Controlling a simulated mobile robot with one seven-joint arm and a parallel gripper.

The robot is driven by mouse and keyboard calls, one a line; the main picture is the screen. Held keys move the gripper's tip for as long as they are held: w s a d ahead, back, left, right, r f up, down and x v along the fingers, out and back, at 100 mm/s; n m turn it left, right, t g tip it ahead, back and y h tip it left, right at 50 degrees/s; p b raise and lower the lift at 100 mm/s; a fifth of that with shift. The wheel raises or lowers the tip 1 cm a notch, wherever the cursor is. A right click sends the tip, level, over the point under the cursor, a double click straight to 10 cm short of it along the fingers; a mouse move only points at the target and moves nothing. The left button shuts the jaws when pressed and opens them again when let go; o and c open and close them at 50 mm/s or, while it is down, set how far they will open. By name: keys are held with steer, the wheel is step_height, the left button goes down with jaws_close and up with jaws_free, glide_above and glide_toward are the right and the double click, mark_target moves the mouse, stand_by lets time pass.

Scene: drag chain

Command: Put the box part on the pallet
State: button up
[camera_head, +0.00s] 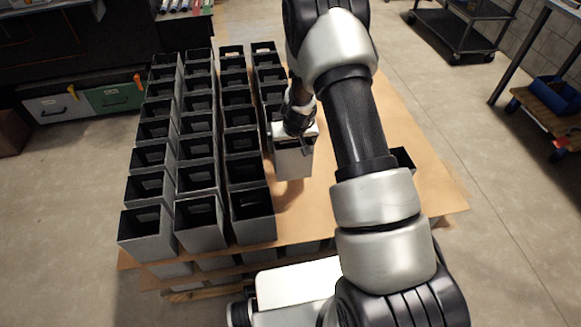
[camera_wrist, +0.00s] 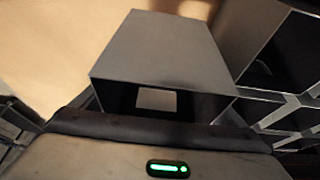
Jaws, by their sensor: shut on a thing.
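My gripper (camera_head: 303,143) is shut on a grey, open-topped box part (camera_head: 294,163) at the pallet layer's fourth column. The held box part also shows in the wrist view (camera_wrist: 165,48), with its dark open end and a light rectangular cutout toward me. The pallet (camera_head: 440,190) is covered by a brown sheet and carries rows of similar boxes. The held box is just right of the third column, in front of the boxes of the fourth. I cannot tell whether its bottom touches the sheet. The gripper's fingertips are partly hidden by the box and the wrist.
Several grey boxes (camera_head: 200,215) stand in columns at left, close to the held one. Neighbouring boxes (camera_wrist: 285,60) are at right in the wrist view. Bare sheet lies right and in front. A dark box (camera_head: 403,158) shows partly behind my arm. A cart (camera_head: 462,30) stands at the back.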

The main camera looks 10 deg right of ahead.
steer(key=shift+f+b, duration=0.7)
steer(key=shift+f, duration=1.95)
steer(key=shift+f, duration=0.2)
steer(key=o, duration=1.2)
